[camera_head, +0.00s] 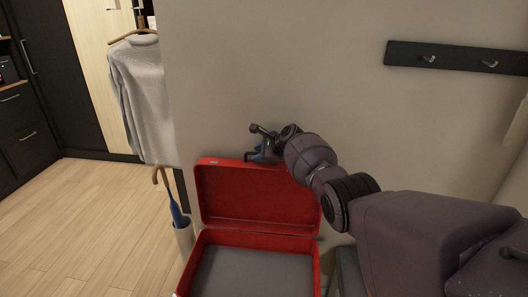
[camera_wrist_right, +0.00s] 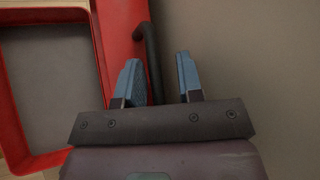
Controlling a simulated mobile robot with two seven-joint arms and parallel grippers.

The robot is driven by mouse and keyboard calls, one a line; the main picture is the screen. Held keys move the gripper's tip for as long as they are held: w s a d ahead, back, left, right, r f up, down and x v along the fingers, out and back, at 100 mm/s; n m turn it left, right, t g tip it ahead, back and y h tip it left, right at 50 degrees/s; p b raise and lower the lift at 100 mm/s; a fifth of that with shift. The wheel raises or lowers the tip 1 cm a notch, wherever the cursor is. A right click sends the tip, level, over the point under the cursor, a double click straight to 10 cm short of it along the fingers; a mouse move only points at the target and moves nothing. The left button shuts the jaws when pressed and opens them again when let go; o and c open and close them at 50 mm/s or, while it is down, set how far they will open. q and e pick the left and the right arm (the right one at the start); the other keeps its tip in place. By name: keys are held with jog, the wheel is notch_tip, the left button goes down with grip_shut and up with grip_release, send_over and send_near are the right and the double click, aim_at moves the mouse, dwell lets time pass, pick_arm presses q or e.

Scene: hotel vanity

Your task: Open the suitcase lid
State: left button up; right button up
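The red suitcase stands with its lid (camera_head: 240,197) raised, tilted up toward the wall. Its lower half (camera_head: 215,236) has a grey inside with nothing visible in it. My right gripper (camera_head: 258,152) is at the top edge of the raised lid, near its right part. My left gripper is not in view.
A beige wall (camera_head: 330,65) is close behind the lid and my right gripper. A dark hook rail (camera_head: 455,58) is at the upper right. A holder with a blue umbrella (camera_head: 179,220) stands left of the suitcase, below a hanging grey sweater (camera_head: 142,95). The wooden floor (camera_head: 85,215) at left is clear.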

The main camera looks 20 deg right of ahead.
jog(key=shift+s, duration=0.25)
jog(key=p+v, duration=0.5)
jog(key=v, duration=0.4)
jog(key=shift+w+d, duration=0.1)
jog(key=shift+w, duration=0.1)
jog(key=shift+s+d+r+p, duration=0.2)
jog(key=shift+s+r+p, duration=0.1)
jog(key=shift+s+r, duration=0.1)
jog(key=shift+s+d+r, duration=0.1)
jog(key=shift+s, duration=0.05)
